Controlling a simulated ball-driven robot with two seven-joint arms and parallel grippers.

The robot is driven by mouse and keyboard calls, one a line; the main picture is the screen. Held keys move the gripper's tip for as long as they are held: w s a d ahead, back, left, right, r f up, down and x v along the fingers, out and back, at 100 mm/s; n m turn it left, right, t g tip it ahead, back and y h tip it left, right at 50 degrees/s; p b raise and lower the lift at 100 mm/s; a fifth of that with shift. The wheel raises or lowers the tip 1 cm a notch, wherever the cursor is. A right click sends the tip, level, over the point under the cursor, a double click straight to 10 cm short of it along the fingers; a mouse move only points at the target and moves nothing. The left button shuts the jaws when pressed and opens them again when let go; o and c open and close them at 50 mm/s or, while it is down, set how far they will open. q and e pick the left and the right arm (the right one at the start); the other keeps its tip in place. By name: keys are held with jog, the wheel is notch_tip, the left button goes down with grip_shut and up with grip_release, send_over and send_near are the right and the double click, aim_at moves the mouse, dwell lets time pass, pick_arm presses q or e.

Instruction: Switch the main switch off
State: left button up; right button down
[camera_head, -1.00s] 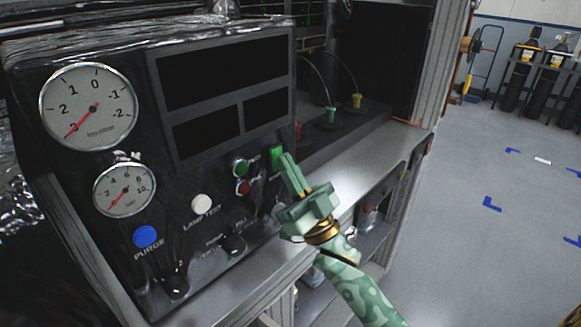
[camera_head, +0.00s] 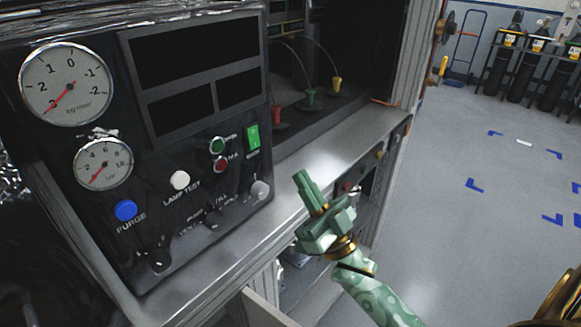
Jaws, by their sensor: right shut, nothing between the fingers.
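The main switch appears to be the bright green rocker (camera_head: 252,136) on the right side of the black control panel (camera_head: 150,225). It shows unobstructed, with a small label below it too blurred to read. I cannot tell its on or off position for sure. My right gripper (camera_head: 310,190) is shut and empty. It is below and to the right of the green rocker, apart from it, in front of the bench edge. My left gripper is not in view.
Beside the rocker are a green button (camera_head: 217,146), a red button (camera_head: 221,165) and a grey knob (camera_head: 260,190). A white lamp test button (camera_head: 180,180), a blue purge button (camera_head: 125,210) and two gauges are further left. Open floor (camera_head: 450,230) lies at the right.

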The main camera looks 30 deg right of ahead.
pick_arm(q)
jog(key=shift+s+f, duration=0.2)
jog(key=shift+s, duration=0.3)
pick_arm(e)
jog(key=shift+v, duration=1.25)
jog(key=shift+s+r, duration=0.15)
jog(key=shift+s, duration=0.05)
